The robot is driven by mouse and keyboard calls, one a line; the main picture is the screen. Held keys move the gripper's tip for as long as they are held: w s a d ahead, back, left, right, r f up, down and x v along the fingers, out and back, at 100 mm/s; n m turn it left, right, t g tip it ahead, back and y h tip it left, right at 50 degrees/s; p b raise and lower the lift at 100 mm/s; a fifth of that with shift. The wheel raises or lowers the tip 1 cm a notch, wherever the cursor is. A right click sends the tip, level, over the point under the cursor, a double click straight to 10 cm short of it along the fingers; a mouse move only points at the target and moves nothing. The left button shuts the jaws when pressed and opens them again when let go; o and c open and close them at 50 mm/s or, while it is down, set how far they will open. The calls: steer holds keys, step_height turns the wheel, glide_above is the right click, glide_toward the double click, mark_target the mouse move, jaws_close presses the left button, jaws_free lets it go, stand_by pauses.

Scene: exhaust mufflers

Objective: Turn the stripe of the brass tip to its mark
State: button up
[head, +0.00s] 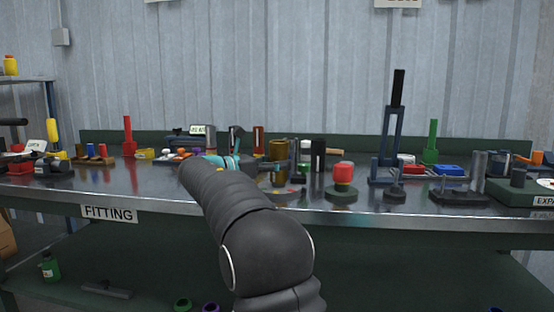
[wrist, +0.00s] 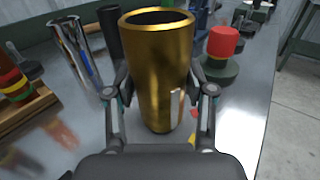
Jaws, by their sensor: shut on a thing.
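The brass tip (wrist: 155,60) is an upright, open-topped gold cylinder in the middle of the wrist view. It also shows in the head view (head: 278,149), just beyond my arm. A pale vertical stripe (wrist: 174,108) runs on its lower near side, right of centre. My gripper (wrist: 160,84) has a finger on each side of the tip and is shut on it. A small yellow patch (wrist: 191,139) shows low by the right finger, partly hidden; I cannot tell whether it is the mark.
A red-topped piece on a dark round base (wrist: 221,62) stands close to the right finger. A chrome tube (wrist: 74,48) and a wooden tray with coloured rings (wrist: 38,108) stand left. The steel bench (head: 130,183) is crowded; its front edge is clearer.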

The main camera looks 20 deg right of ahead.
steer(key=shift+m+g+p, duration=0.6)
steer(key=shift+g+p, duration=0.4)
steer(key=shift+p, duration=0.4)
steer(key=shift+w+m+g, duration=0.1)
steer(key=shift+m+g, duration=0.2)
steer(key=shift+g, duration=0.5)
steer(key=shift+m+g, duration=0.3)
steer(key=shift+m, duration=0.1)
